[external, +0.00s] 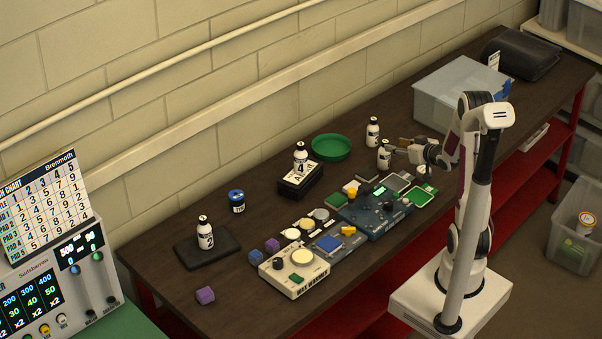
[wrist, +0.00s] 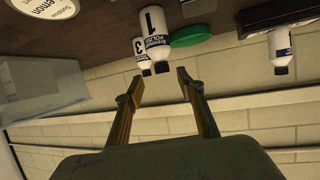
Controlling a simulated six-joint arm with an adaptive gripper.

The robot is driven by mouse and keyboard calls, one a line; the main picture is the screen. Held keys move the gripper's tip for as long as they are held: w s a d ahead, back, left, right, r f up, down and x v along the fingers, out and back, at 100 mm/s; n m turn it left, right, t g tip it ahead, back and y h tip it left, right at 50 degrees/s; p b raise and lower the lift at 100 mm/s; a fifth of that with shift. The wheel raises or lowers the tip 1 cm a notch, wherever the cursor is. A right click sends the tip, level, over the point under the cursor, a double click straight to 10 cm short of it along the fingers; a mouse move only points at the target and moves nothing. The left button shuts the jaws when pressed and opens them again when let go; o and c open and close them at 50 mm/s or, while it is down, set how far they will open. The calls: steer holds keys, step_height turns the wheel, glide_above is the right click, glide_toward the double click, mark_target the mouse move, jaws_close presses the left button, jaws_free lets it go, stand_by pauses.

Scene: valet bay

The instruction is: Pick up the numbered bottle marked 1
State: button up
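The white bottle marked 1 (wrist: 155,35), with a black cap, appears upside down in the wrist view, just ahead of my gripper (wrist: 158,76). My gripper's two fingers are spread apart with nothing visibly clamped between them. In the external view my gripper (external: 392,147) is beside the nearer of two bottles (external: 384,158) at the back of the bench. That bottle's number is not readable there, but its place fits bottle 1. The bottle marked 3 (wrist: 141,54) is partly hidden behind bottle 1 in the wrist view; the farther bottle (external: 373,133) fits it.
A green dish (external: 331,147) lies left of the two bottles. A bottle marked 4 (external: 300,157) stands on a black box (external: 300,183); a bottle marked 2 (external: 205,235) stands on a dark pad (external: 186,256). A translucent bin (external: 440,105) is to the right. Electronics crowd the front.

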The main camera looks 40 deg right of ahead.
mark_target(386, 141)
steer(key=shift+w+d+f, duration=0.1)
steer(key=shift+w+f, duration=0.2)
steer(key=shift+w, duration=0.35)
steer(key=shift+w, duration=0.1)
steer(key=shift+x, duration=2.5)
jaws_close()
